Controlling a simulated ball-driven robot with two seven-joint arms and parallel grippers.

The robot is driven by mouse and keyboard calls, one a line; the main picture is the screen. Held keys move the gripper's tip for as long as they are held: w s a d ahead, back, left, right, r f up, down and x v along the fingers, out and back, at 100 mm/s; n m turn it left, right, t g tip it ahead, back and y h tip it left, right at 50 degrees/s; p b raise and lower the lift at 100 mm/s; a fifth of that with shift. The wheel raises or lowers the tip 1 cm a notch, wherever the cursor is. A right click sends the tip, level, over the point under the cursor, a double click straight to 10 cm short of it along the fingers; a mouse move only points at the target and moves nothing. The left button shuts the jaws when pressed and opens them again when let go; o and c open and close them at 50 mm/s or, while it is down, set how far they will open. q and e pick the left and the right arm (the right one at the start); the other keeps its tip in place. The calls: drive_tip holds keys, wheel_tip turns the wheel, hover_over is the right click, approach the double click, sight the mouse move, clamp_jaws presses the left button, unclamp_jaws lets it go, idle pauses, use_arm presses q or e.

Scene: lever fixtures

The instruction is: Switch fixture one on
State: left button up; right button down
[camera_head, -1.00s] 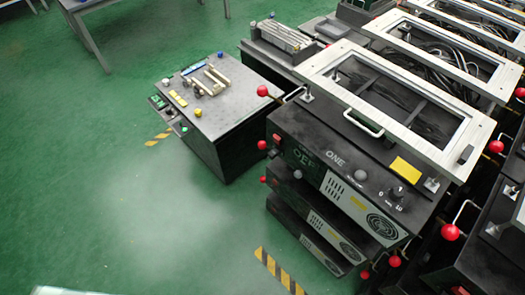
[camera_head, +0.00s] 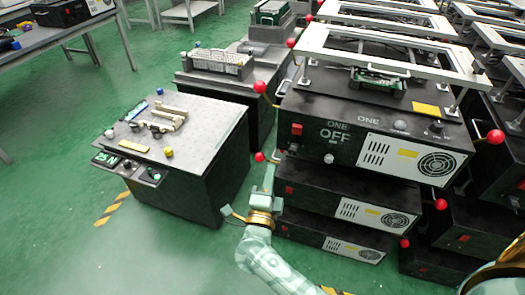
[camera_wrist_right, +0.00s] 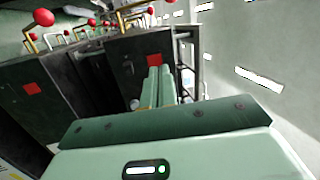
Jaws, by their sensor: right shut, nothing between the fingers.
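Fixture one (camera_head: 345,152) is the top black box of a stack; its front reads "ONE" and "OFF". A red switch (camera_head: 297,129) is at its front left, with a vent grille at its right. A lever with a red ball (camera_head: 260,86) stands out from its left side. My right gripper (camera_head: 269,174) is shut and empty, low in front of the stack's left edge, below the lever ball and apart from it. In the right wrist view its closed fingers (camera_wrist_right: 160,85) overlap a dark box with a red switch. My left gripper is not in view.
Similar fixtures with red lever balls (camera_head: 495,136) crowd the right. A separate black cabinet (camera_head: 190,150) stands left of the stack. A pale metal frame (camera_head: 390,45) sits above fixture one. Green floor is free at the lower left.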

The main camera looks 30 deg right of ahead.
drive_tip(key=s+m+g, duration=0.1)
drive_tip(key=d+m+g+h, duration=0.1)
drive_tip(key=shift+s+d+f+m+h, duration=0.25)
drive_tip(key=shift+s+m+h, duration=0.05)
drive_tip(key=shift+s+m, duration=0.1)
drive_tip(key=shift+w, duration=0.1)
